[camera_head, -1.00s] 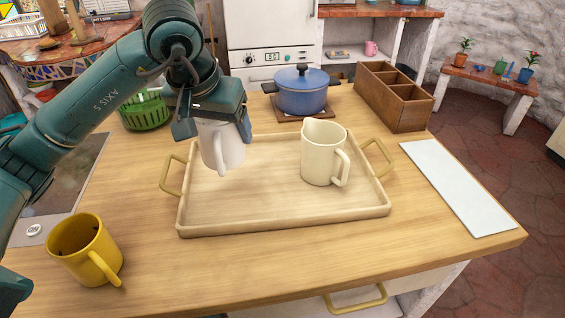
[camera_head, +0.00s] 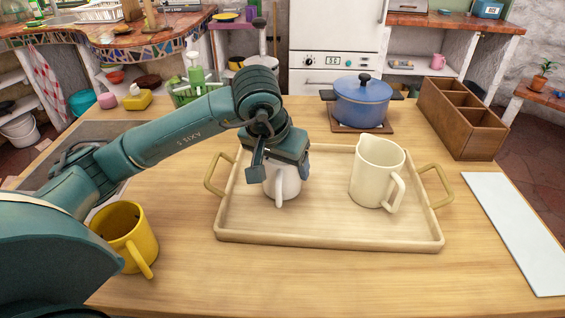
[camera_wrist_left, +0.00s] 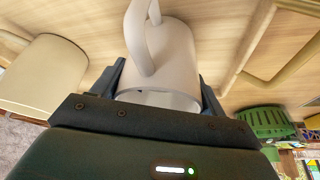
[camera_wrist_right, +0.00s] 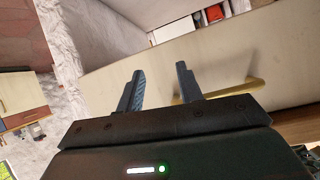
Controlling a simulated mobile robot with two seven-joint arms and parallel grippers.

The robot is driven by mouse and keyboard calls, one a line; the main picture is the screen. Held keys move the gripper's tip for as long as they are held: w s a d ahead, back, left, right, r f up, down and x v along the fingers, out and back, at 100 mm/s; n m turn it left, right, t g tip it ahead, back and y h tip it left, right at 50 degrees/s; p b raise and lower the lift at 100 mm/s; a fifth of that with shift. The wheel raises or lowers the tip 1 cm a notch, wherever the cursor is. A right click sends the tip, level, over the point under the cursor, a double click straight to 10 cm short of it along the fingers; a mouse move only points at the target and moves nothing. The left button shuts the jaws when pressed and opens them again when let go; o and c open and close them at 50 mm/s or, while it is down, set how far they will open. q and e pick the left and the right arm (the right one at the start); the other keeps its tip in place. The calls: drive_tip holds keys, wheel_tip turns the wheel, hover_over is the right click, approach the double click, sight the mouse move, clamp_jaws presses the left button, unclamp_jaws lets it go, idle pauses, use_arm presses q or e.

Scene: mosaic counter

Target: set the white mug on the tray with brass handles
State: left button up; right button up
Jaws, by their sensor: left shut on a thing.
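The white mug (camera_head: 283,184) is upright over the left part of the wooden tray (camera_head: 330,242), its handle facing the front. My left gripper (camera_head: 279,166) is shut on it from above, hiding its rim. The mug also fills the middle of the left wrist view (camera_wrist_left: 168,62), between the fingers. Its base is at or just above the tray floor; I cannot tell if it touches. The tray has a brass handle at each end, left (camera_head: 211,174) and right (camera_head: 446,186). My right gripper (camera_wrist_right: 161,88) is open and empty, below the counter level by a drawer front.
A cream pitcher (camera_head: 376,172) stands on the tray's right part. A yellow mug (camera_head: 127,235) is front left. A blue pot (camera_head: 362,102), a wooden divided box (camera_head: 463,117) and a white board (camera_head: 515,230) lie behind and right. The counter in front of the tray is clear.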

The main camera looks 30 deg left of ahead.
use_arm(q)
drive_tip(key=shift+f, duration=0.2)
drive_tip(key=shift+f+b, duration=0.15)
drive_tip(key=shift+b, duration=0.15)
drive_tip(key=o, duration=1.3)
drive_tip(key=shift+r+p, duration=0.3)
drive_tip(key=shift+r, duration=0.3)
drive_tip(key=v, duration=1.1)
drive_tip(key=shift+s, duration=0.25)
